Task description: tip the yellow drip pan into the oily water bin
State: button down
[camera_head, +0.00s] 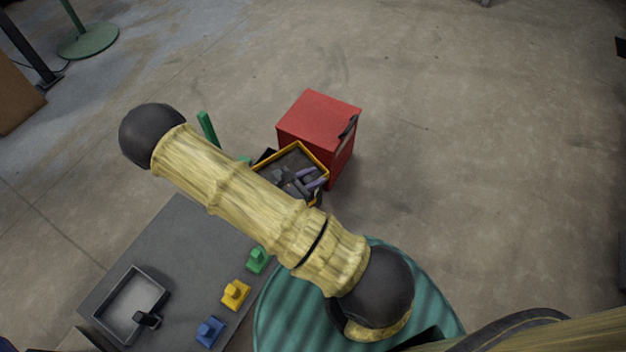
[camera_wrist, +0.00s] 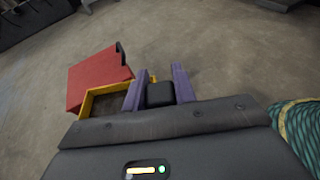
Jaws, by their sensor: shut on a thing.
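The yellow drip pan (camera_head: 314,157) is a shallow tray with a yellow rim and a dark inside, partly hidden by my arm in the head view. Its yellow rim (camera_wrist: 98,84) also shows left of my fingers in the wrist view. My gripper (camera_head: 300,182) has purple fingers, and in the wrist view it (camera_wrist: 158,88) is shut on a dark block, which looks like the pan's handle. The pan looks roughly level. A red box (camera_head: 318,115) stands just behind the pan and shows again in the wrist view (camera_wrist: 97,76). I cannot tell which container is the oily water bin.
A grey table (camera_head: 175,255) at the lower left carries a grey tray (camera_head: 112,300) and green (camera_head: 257,260), yellow (camera_head: 235,294) and blue (camera_head: 209,331) knobbed blocks. A green round surface (camera_head: 275,310) lies under my arm. Open floor extends right and behind.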

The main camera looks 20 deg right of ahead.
aim_at(313, 194)
jog(key=shift+s+f+g, duration=0.1)
jog(key=shift+s+g, duration=0.2)
jog(key=shift+a+f, duration=0.1)
notch_tip(313, 194, down, 7)
jog(key=b, duration=0.7)
jog(key=shift+w+r+p, duration=0.4)
jog(key=shift+r+p, duration=0.3)
jog(key=w+a+r+n+g+h+p, duration=0.2)
jog(key=w+r+n+p, duration=0.6)
jog(key=w, duration=0.5)
jog(key=shift+w+a+r+g, duration=0.45)
jog(key=shift+r+g, duration=0.35)
jog(key=shift+r, duration=0.3)
